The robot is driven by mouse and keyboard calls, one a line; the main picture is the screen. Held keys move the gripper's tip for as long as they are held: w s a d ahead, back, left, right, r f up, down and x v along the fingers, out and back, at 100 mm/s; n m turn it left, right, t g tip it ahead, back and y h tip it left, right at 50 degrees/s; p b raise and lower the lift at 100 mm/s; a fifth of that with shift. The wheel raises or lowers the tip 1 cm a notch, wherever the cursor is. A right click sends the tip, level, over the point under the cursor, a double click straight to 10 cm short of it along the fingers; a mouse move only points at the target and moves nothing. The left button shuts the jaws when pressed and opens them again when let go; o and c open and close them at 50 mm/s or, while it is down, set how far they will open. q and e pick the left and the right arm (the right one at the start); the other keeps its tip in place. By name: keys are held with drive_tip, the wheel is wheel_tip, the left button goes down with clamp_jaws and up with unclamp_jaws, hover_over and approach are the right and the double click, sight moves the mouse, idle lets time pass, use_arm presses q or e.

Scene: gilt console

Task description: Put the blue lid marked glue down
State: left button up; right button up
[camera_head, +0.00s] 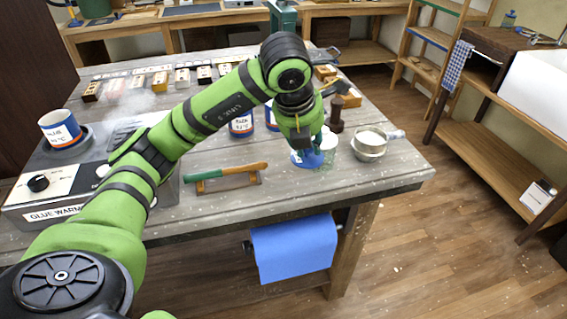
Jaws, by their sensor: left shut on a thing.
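My left gripper (304,148) points down over the front right part of the grey wooden workbench (225,215). It is shut on the blue lid (305,160), which shows just below the fingers. The lid's marking cannot be read here, and whether it touches the bench top is unclear. A white-and-green thing (328,140) stands right beside the lid, partly hidden by the gripper. My right gripper is not in view.
A green-handled tool (225,173) lies left. A labelled cup (240,124) is partly behind my arm. The glue warmer (55,213) bears another cup (60,129). The bench's front right corner is clear.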

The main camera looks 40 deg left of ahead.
use_arm(q)
drive_tip(key=a+f, duration=0.1)
drive_tip(key=s+a+f, duration=0.1)
drive_tip(key=a, duration=0.1)
drive_tip(key=a+f, duration=0.1)
drive_tip(key=a, duration=0.1)
drive_tip(key=shift+s, duration=0.15)
wheel_tip(320, 180, down, 4)
drive_tip(key=shift+r+p, duration=0.1)
drive_tip(key=shift+p, duration=0.65)
drive_tip(key=shift+f, duration=0.25)
drive_tip(key=o, duration=0.9)
drive_tip(key=shift+r, duration=0.25)
drive_tip(key=shift+s+r, duration=0.1)
drive_tip(key=shift+r, duration=0.25)
drive_tip(key=b+v, duration=0.1)
drive_tip(key=v, duration=1)
drive_tip(key=shift+s, duration=0.1)
